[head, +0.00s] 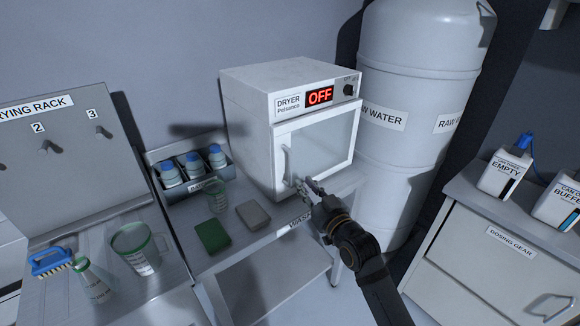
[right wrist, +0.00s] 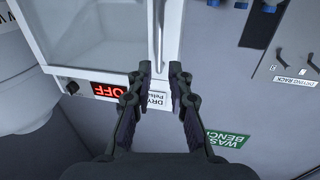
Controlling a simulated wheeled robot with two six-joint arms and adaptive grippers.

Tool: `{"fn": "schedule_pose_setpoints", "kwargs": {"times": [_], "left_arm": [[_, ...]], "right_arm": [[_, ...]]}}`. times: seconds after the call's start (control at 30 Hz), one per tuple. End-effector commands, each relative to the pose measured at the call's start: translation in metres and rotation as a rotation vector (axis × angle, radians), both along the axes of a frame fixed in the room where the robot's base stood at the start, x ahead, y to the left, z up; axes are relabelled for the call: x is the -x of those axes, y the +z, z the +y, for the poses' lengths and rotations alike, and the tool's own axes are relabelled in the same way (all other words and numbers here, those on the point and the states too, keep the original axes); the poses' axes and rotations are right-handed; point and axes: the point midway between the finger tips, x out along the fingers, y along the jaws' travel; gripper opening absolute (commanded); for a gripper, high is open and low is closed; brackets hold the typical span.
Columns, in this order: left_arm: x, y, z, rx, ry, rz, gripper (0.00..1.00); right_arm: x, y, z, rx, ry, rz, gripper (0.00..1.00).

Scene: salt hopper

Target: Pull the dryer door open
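The white dryer (head: 250,110) stands on the bench, its red display reading OFF. Its windowed door (head: 325,145) looks shut. The upright door handle (head: 287,165) is on the door's left side. In the right wrist view, which is upside down, the handle (right wrist: 158,35) runs down toward the gap between my fingertips. My right gripper (head: 305,188) is in front of the door's lower left part, close to the handle. In the right wrist view my right gripper (right wrist: 160,72) is open with two fingers apart. I cannot tell whether it touches the handle. My left gripper is out of view.
A raw water tank (head: 415,90) stands right of the dryer. A bottle caddy (head: 190,170), green sponge (head: 212,236), grey block (head: 253,215) and beaker (head: 217,197) sit left of it. The dosing gear cabinet (head: 490,260) is at right.

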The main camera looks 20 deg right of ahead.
Motion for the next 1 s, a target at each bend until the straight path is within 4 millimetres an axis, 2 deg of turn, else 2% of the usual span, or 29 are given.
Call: {"fn": "schedule_pose_setpoints", "kwargs": {"times": [0.13,0.3,0.5,0.67,0.9,1.0], "left_arm": [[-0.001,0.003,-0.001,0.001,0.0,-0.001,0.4],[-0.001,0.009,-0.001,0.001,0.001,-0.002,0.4],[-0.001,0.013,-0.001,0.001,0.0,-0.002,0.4],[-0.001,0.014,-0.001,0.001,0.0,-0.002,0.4],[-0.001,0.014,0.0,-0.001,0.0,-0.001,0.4],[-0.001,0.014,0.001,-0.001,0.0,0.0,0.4]], "right_arm": [[-0.02,0.002,0.003,-0.005,-0.002,-0.001,0.19],[-0.057,0.002,0.009,-0.004,-0.002,0.001,0.19],[-0.091,0.001,0.013,-0.002,-0.002,0.001,0.19],[-0.101,-0.001,0.015,-0.001,-0.002,0.002,0.19],[-0.102,-0.001,0.015,-0.001,-0.002,0.002,0.19],[-0.102,-0.001,0.015,-0.001,-0.002,0.002,0.07]]}}
